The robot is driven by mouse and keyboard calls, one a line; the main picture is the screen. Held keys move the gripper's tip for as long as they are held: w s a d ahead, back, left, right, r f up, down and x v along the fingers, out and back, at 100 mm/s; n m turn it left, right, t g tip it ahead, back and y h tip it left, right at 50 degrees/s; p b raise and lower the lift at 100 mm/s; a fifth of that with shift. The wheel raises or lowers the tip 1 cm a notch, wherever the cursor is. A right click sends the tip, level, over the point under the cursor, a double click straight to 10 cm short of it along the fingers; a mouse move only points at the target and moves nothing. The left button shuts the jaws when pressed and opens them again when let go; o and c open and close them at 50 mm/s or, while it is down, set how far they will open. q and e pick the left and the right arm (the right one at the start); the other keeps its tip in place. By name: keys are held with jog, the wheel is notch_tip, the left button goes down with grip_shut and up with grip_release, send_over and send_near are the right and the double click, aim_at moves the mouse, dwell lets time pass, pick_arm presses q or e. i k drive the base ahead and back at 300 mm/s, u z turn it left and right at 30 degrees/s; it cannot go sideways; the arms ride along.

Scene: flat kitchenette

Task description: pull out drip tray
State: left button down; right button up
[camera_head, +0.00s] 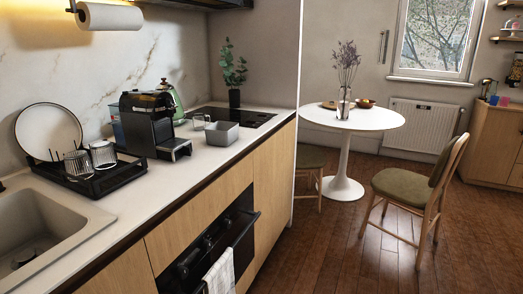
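The black coffee machine (149,127) stands upright on the light countertop, between the dish rack and the hob. Its drip tray (176,147) juts out low at the front, toward the counter's front edge. I cannot tell how far the tray is seated in the machine. Neither of my grippers is in view, and nothing touches the machine or the tray.
A black dish rack (94,181) with two glasses and a plate stands left of the machine, beside the sink (42,226). A grey container (222,133) and a glass cup (199,122) stand to its right. Counter (176,185) in front is clear. An oven handle (232,240) with a towel sticks out below.

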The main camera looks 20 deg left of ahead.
aim_at(172, 149)
jog(key=z, duration=0.35)
jog(key=i, duration=1.1)
jog(key=u, duration=1.4)
